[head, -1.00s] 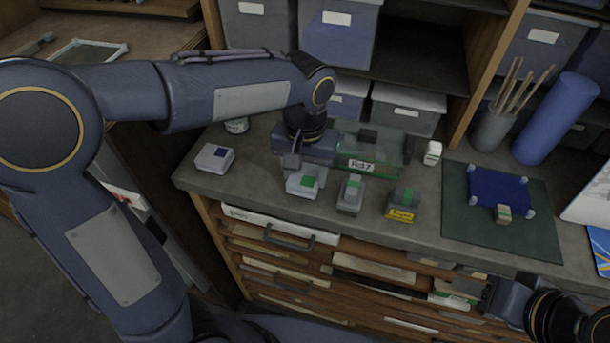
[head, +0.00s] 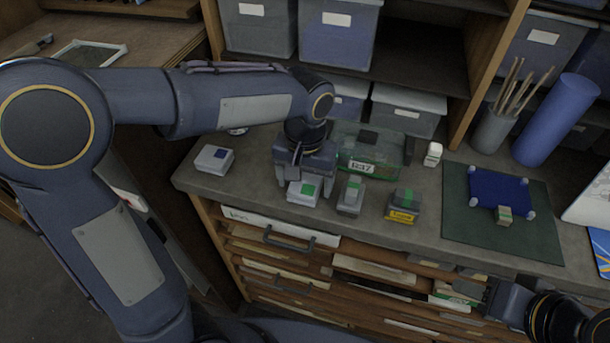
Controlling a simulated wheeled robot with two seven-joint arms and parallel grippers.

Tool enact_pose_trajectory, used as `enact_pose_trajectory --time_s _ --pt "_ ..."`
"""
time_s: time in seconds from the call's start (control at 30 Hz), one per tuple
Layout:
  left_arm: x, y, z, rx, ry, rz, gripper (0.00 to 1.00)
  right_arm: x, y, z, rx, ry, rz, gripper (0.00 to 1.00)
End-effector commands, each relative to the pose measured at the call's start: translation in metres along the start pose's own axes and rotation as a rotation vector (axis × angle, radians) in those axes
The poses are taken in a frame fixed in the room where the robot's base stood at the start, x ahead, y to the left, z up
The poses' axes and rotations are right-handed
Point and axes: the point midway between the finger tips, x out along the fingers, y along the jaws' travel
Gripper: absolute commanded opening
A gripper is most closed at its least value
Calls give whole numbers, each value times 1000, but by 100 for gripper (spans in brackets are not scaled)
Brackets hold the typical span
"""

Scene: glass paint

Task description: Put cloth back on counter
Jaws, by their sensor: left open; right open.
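A flat blue cloth-like sheet (head: 497,188) lies on the dark green mat (head: 540,232) at the right of the counter, with small white pieces at its corners. I cannot tell whether it is the task's cloth; no other cloth is clear. My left gripper (head: 305,184) points down, open, its fingers on either side of a white box with a green square (head: 302,194). I cannot tell whether they touch it. My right gripper (head: 492,298) is open, low at the right, in front of the drawers and away from the counter's objects.
On the grey counter (head: 245,193) stand a white box with a blue square (head: 214,159), a grey-green block (head: 351,196), a yellow-labelled block (head: 402,206), a green clear bin (head: 385,148) and a small white bottle (head: 432,154). A brush cup (head: 490,132) and blue roll (head: 556,120) stand behind the mat.

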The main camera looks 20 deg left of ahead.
Motion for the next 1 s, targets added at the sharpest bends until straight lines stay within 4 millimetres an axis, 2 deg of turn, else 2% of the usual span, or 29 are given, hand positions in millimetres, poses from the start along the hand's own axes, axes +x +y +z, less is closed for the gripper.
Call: enact_pose_trajectory --time_s 0.17,0.6,0.8,1.0 --pt "-15 0 -1 0 4 2 75 -2 -1 -1 0 0 0 45" --pt "-104 0 -1 0 4 2 75 -4 -2 -2 0 0 0 45" --pt "-121 0 0 0 1 1 75 -5 -2 -2 0 0 0 45" --pt "-123 -5 4 -3 4 13 75 -5 -2 -2 0 0 0 45"
